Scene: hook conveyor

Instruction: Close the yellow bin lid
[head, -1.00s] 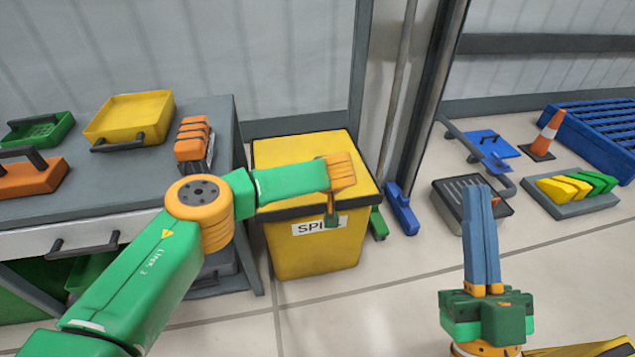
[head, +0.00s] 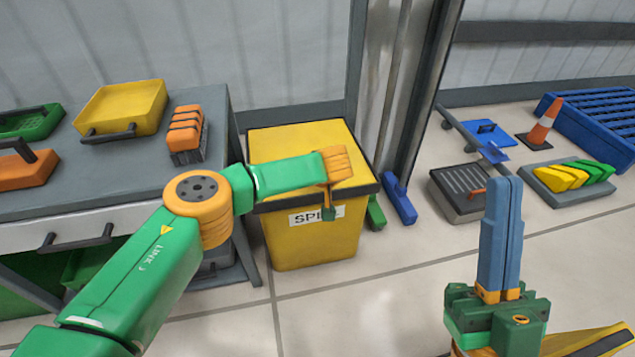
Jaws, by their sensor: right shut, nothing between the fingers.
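The yellow bin (head: 312,240) with a label reading "SPI..." stands on the floor beside the grey workbench. Its yellow lid (head: 290,138) with a dark rim looks flat across the top; I cannot tell whether it is fully seated. My left arm reaches over the bin from the left. Its orange wrist covers part of the lid and a small green part of it hangs before the label. My left gripper's fingers cannot be made out. My right gripper (head: 505,182) is shut and empty, blue fingers pointing up, right of the bin and apart from it.
The workbench (head: 70,185) holds a yellow tray (head: 125,108), orange blocks (head: 187,128) and a green tray (head: 32,122). A blue piece (head: 400,203) lies right of the bin by a dark post. A grey box (head: 455,195), cone (head: 540,130) and blue pallet (head: 590,118) stand farther right.

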